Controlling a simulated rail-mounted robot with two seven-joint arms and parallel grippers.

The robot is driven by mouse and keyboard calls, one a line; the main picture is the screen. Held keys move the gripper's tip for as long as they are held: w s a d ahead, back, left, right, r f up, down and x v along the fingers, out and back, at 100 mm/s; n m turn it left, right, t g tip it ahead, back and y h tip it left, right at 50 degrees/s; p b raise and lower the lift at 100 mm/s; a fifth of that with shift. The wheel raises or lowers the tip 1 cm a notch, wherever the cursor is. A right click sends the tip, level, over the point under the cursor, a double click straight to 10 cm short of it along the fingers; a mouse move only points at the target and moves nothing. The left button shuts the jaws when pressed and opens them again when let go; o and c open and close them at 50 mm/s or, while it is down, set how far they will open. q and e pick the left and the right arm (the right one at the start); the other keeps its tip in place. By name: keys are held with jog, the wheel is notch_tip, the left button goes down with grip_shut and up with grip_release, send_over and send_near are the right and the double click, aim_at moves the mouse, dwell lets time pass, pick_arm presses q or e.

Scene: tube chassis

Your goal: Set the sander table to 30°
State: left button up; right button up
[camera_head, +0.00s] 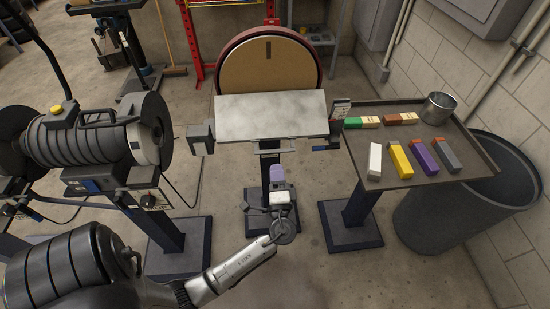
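The sander table (271,116) is a grey plate in front of the large tan sanding disc (262,75). Its broad top face shows to me; I cannot read its exact angle. A dark block or knob (200,139) sits at its left end. A small plate with markings (341,109), too small to read, stands at its right end. My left gripper (277,180) is below the table's front edge, in front of the sander's stand, and looks apart from the table. Its fingers are too small to tell if they are open. My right gripper is not in view.
A bench grinder or buffer (90,138) stands at left. At right a dark tray table (415,165) holds several coloured blocks and a metal cup (438,108). A grey bin (460,205) stands beside it near the block wall.

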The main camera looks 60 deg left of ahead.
pick_arm(q)
jog(key=v, duration=0.6)
jog(key=shift+s+d, duration=0.15)
jog(key=shift+d, duration=0.15)
jog(key=shift+f, duration=0.15)
